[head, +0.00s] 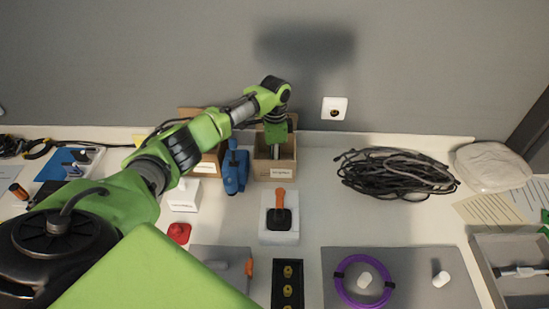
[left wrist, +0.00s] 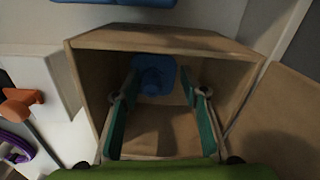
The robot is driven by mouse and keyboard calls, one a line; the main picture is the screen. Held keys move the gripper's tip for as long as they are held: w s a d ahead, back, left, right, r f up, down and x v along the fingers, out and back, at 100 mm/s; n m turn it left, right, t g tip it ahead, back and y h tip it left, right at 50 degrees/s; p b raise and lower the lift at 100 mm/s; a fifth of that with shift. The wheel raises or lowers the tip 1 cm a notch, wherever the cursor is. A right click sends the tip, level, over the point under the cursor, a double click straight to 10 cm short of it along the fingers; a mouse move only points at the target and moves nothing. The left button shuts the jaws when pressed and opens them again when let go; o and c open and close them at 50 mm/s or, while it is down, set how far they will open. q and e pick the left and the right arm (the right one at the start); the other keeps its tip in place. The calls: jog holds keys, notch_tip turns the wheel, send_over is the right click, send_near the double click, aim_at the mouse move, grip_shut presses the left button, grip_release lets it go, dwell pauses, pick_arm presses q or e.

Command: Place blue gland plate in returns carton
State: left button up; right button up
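The blue gland plate (left wrist: 155,74) lies inside an open cardboard carton (left wrist: 88,75), on the carton's inner surface. The same carton (head: 262,170) stands near the wall in the head view, with a white label too small to read on its front. My left gripper (left wrist: 160,84) reaches down into the carton with its green-sided fingers spread apart. The plate shows between the fingertips, with a visible gap at the right finger. In the head view the left gripper (head: 275,150) partly hides the carton's inside, and the plate cannot be seen there. My right gripper is not in view.
A blue object (head: 235,170) stands close beside the carton on its left, with another carton (head: 208,165) beyond it. A white block with an orange-and-black part (head: 279,217) is in front. Coiled black cable (head: 395,173) lies to the right. Bare table lies between.

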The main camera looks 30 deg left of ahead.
pick_arm(q)
notch_tip(320, 180, up, 12)
jog(key=shift+r, duration=0.2)
dwell(0.4)
jog(key=shift+f, duration=0.1)
dwell(0.4)
